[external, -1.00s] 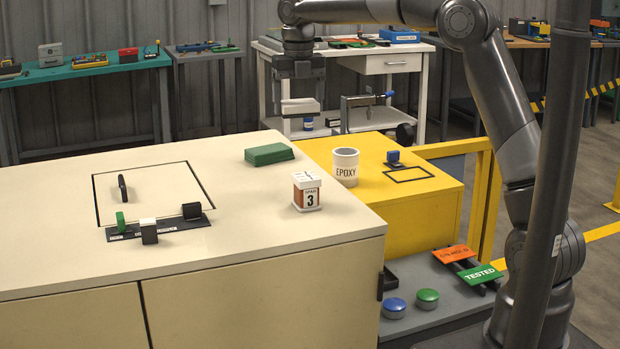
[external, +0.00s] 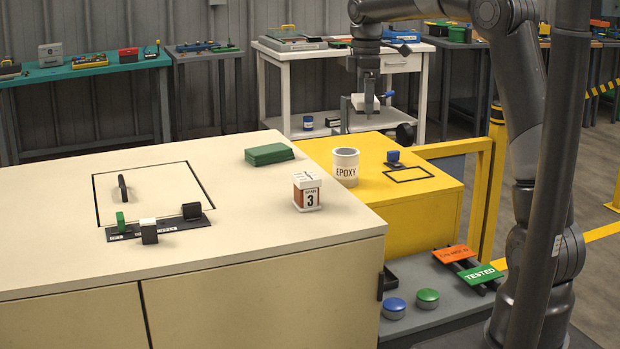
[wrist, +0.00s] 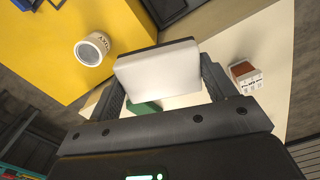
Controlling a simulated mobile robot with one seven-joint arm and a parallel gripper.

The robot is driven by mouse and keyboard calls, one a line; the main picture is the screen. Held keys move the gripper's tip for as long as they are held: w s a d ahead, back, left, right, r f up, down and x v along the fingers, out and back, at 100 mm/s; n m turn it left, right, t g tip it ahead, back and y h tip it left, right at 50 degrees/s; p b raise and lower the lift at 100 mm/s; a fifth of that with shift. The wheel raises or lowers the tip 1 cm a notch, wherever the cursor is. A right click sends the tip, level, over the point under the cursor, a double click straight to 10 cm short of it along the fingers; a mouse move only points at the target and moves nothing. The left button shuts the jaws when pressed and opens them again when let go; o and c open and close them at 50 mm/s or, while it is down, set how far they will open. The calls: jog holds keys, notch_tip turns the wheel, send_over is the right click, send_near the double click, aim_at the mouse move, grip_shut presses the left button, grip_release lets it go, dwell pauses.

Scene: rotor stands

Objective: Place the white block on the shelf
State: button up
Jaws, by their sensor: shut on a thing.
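A white block (external: 361,103) is between the fingers of my gripper (external: 367,97) in the external view, held in the air behind the yellow cabinet. In the wrist view the block (wrist: 158,68) fills the space between both fingers, with a dark strip along its far edge. My gripper (wrist: 163,78) is shut on it. A white bench at the back has a lower shelf (external: 318,131), partly hidden by the yellow cabinet. In the external view the block appears in front of this bench; I cannot tell the gap between them.
A blue can (external: 308,123) stands on the lower shelf. The yellow cabinet (external: 428,205) carries an epoxy tub (external: 345,167) and a blue-handled stamp (external: 393,158). A labelled box (external: 307,191) and green block (external: 269,154) sit on the cream counter (external: 230,245).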

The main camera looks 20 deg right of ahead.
jog(key=s+d+m, duration=0.6)
jog(key=d+m, duration=0.5)
jog(key=m, duration=0.5)
jog(key=s+d+m, duration=0.5)
jog(key=d+m, duration=0.7)
jog(key=m, duration=0.4)
send_over(410, 272)
notch_tip(410, 272, down, 41)
jog(key=shift+r, duration=0.15)
jog(key=shift+f, duration=1.95)
jog(key=shift+f, duration=0.1)
jog(key=o, duration=1)
